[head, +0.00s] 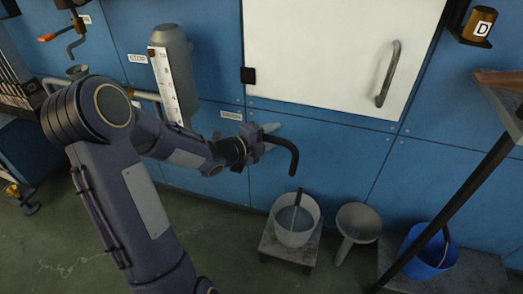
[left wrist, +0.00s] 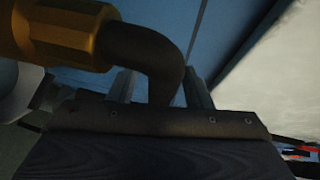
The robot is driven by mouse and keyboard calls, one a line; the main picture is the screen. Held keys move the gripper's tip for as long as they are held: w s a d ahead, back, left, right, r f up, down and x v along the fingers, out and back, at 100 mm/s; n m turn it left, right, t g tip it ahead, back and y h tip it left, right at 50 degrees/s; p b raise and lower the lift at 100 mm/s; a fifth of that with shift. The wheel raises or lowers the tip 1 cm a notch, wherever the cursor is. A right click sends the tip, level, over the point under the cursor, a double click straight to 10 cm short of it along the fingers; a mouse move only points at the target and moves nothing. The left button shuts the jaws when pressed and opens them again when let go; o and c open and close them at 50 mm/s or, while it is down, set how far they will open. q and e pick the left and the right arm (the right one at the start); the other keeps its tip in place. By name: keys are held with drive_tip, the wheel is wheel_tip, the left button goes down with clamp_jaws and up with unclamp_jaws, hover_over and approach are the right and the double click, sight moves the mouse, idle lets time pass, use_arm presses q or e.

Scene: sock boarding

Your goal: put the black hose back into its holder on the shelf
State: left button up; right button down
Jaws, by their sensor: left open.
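The black hose (head: 292,152) sticks out near the blue wall and bends downward above a white bucket (head: 296,224). My left gripper (head: 267,138) is at the hose's upper end, by the wall. In the left wrist view the hose (left wrist: 150,50) comes out of a brass-coloured fitting (left wrist: 55,32) and curves down between the two fingers of my left gripper (left wrist: 160,90). The fingers are open, one on each side of it; whether either touches it I cannot tell. I cannot make out a hose holder. My right gripper is not in view.
The white bucket stands on a low stand (head: 275,245) beside a grey funnel (head: 358,222). A blue bucket (head: 428,252) is at the right behind a dark diagonal post (head: 455,205). A white door (head: 335,55) with a handle is above. Part of a wooden-topped surface (head: 498,80) shows at right.

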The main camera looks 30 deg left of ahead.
use_arm(q)
clamp_jaws()
drive_tip(key=shift+r, duration=0.2)
idle(0.3)
